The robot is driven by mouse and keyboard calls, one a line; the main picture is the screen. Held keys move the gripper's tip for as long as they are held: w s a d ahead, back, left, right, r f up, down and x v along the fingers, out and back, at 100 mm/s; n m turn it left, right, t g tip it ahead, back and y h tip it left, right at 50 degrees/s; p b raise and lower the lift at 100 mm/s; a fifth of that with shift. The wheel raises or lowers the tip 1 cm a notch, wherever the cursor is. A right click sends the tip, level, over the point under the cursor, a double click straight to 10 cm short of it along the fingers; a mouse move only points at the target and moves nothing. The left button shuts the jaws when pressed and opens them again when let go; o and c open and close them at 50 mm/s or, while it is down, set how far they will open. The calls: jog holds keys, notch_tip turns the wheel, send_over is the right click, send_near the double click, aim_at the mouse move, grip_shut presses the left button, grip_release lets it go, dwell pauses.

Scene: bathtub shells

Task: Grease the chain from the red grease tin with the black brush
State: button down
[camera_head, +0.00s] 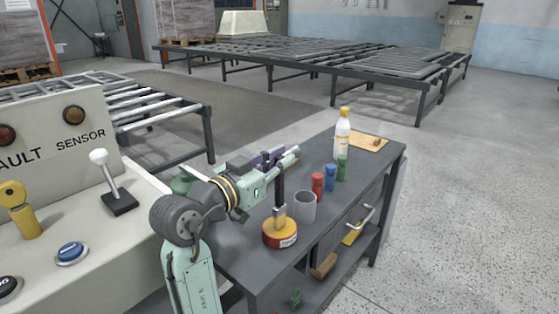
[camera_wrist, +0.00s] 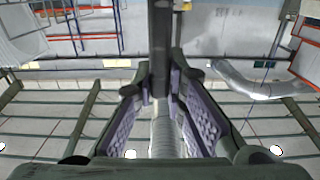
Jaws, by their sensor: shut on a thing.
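My gripper (camera_head: 281,163) is shut on the black brush (camera_head: 280,190), which hangs upright below the fingers. The wrist view shows the purple-padded fingers (camera_wrist: 162,100) on both sides of the dark handle (camera_wrist: 160,45). The red grease tin (camera_head: 280,238) stands on the grey workbench (camera_head: 235,258), directly under the brush. The brush's lower end meets the tin's top in the head view; I cannot tell how deep it sits. I cannot make out a chain in either view.
A grey cup (camera_head: 304,206) stands close right of the tin. Red (camera_head: 317,187), blue (camera_head: 330,178) and green (camera_head: 341,167) containers and a white bottle (camera_head: 342,134) stand farther back. A control panel (camera_head: 95,215) is at left; roller conveyors (camera_head: 320,55) stand behind.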

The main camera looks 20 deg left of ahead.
jog(key=shift+r+p, duration=2.6)
jog(key=shift+r, duration=0.9)
